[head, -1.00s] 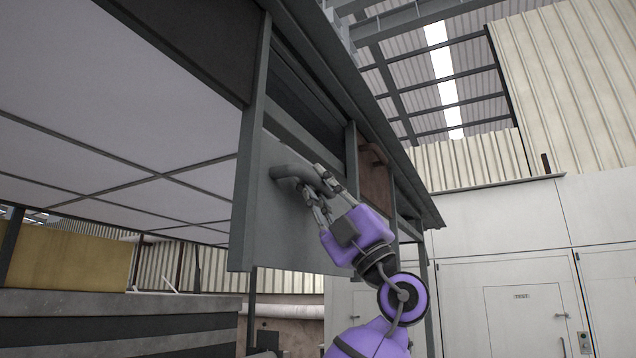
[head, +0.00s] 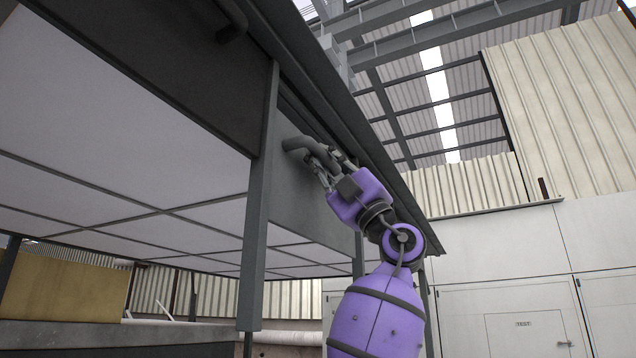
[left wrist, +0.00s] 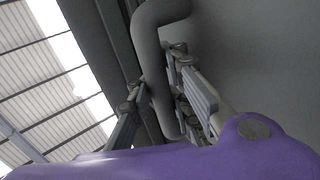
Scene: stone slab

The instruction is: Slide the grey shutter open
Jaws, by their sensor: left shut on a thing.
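The grey shutter (head: 305,205) is a flat panel between two grey posts, high up in the head view. Its bottom edge is well above the lower end of the near post. A curved grey bar handle (head: 297,143) stands out from its upper part. My left gripper (head: 322,157) is shut on this handle, reaching up from the lower right. In the left wrist view the bent handle (left wrist: 160,60) passes between the two fingers (left wrist: 160,103), with the shutter's face (left wrist: 255,55) at the right. The fingers hide part of the handle. My right gripper is not in view.
The near grey post (head: 262,230) stands left of the shutter. A dark panel (head: 170,60) with its own handle (head: 232,25) is at the upper left. The overhanging roof edge (head: 325,95) runs close above my gripper. Open space shows below the shutter.

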